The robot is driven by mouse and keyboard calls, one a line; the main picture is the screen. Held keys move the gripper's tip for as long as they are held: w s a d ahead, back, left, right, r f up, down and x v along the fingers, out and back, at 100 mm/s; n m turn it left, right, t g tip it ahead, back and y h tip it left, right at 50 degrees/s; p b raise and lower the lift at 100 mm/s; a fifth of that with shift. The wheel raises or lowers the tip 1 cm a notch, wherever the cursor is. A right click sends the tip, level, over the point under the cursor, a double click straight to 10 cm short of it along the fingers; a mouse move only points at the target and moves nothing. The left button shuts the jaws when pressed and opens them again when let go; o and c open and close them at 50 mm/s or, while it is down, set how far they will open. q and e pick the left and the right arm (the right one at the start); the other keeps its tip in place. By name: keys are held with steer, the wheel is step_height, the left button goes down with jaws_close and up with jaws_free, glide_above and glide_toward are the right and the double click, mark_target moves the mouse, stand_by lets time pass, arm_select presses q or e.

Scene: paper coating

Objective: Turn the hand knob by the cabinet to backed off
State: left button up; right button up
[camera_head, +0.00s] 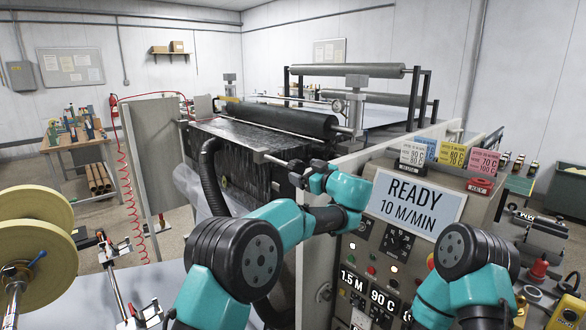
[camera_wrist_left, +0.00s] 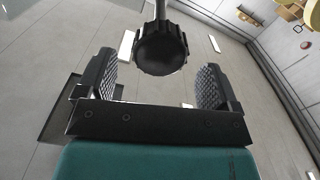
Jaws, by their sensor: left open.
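A black fluted hand knob (camera_wrist_left: 160,50) on a thin shaft shows in the left wrist view, between and just ahead of the two fingers, with a gap on each side. My left gripper (camera_wrist_left: 158,66) is open and empty, its ribbed pads facing each other. In the head view my left gripper (camera_head: 290,172) is beside the black coating machine (camera_head: 235,145), left of the control cabinet (camera_head: 385,270). The knob cannot be told apart from the gripper there. My right arm shows at the lower right; its gripper is out of view.
The cabinet carries a READY 10 M/MIN display (camera_head: 418,203), dials and lamps. Coloured cards (camera_head: 453,154) stand on top. A black roller (camera_head: 278,120) lies across the machine. A paper roll (camera_head: 35,255) stands at left. A grey panel (camera_head: 155,150) and red coiled hose stand behind.

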mark_target(293, 167)
arm_select(q)
steer(key=x, duration=0.5)
steer(key=shift+w+a, duration=0.25)
steer(key=shift+w, duration=0.1)
steer(key=c, duration=0.9)
